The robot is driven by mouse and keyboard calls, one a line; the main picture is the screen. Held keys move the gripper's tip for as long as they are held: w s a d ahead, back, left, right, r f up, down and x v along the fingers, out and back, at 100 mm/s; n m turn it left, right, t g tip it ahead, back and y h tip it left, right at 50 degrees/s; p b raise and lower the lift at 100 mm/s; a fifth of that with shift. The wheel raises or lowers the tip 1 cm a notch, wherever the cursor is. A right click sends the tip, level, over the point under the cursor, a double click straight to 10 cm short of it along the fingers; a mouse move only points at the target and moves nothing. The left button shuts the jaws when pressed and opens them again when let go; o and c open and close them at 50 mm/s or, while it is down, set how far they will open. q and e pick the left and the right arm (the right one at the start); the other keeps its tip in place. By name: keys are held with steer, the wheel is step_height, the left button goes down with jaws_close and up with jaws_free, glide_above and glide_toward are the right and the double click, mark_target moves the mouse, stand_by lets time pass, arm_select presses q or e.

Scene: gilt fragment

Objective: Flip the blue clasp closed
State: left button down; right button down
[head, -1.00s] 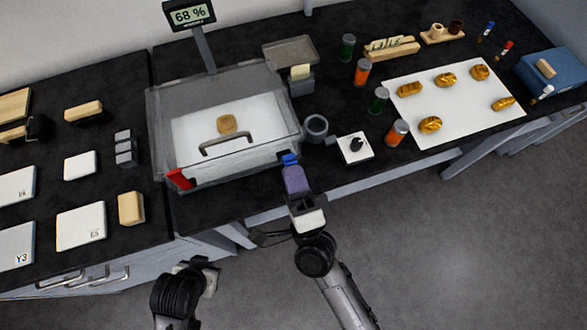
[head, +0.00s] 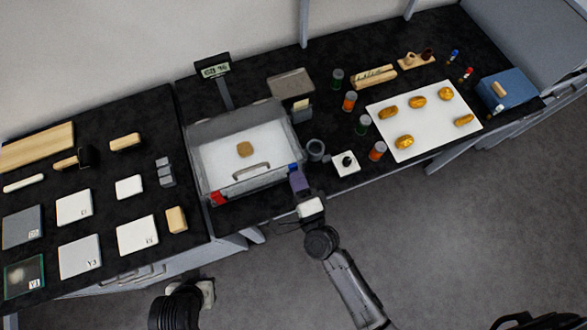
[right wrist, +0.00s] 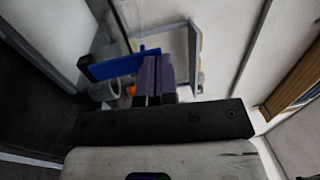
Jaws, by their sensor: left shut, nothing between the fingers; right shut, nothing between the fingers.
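The display case (head: 240,109) has clear walls, a front handle and a gilt fragment (head: 245,149) on its white floor. The blue clasp (head: 292,167) is at its front right corner, and a red clasp (head: 218,198) is at the front left. My right gripper (head: 297,180) is shut and empty, its purple fingers at the blue clasp. In the right wrist view the blue clasp (right wrist: 118,65) sticks out left beside the fingertips (right wrist: 158,62); whether they touch I cannot tell. My left gripper (head: 207,292) is shut, low in the head view and away from the case.
A grey cup (head: 316,149) and a white plate with a black knob (head: 346,163) stand right of the case. A white sheet (head: 405,105) holds several gold pieces. The left table (head: 107,180) carries tiles and blocks. Open floor lies in front.

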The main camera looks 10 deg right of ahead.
arm_select(q)
steer(key=shift+f, duration=0.35)
arm_select(e)
steer(key=shift+d+f, duration=0.1)
steer(key=shift+f, duration=0.1)
steer(key=shift+s, duration=0.25)
arm_select(q)
steer(key=shift+w+d+f+b, duration=0.15)
steer(key=shift+d+f+b, duration=0.05)
steer(key=shift+f+b, duration=0.15)
arm_select(e)
steer(key=s+d, duration=0.1)
steer(key=s, duration=1.2)
steer(key=shift+s+d, duration=0.2)
steer(key=shift+d, duration=0.15)
